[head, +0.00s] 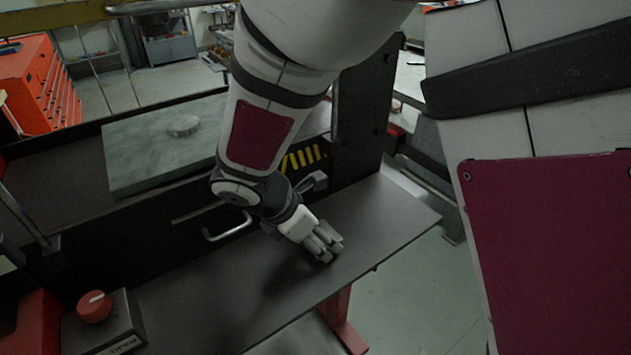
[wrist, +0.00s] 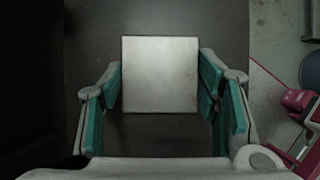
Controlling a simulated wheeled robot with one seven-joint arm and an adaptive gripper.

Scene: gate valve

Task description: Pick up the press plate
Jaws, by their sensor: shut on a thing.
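The press plate (wrist: 160,74) is a square, pale metal plate in the middle of the wrist view. My gripper (wrist: 161,84) has its green-padded fingers at the plate's left and right edges and is shut on it. In the head view my gripper (head: 325,243) points down over the dark bench top (head: 382,213). The plate is hidden behind my gripper in the head view. I cannot tell whether the plate touches the bench top.
A box with a red knob (head: 95,307) and an "OPEN" label stands at the front left. A metal handle (head: 228,229) sticks out from the dark front behind the bench top. A grey-green slab (head: 150,158) with a round disc (head: 183,126) lies further back. The bench top looks clear.

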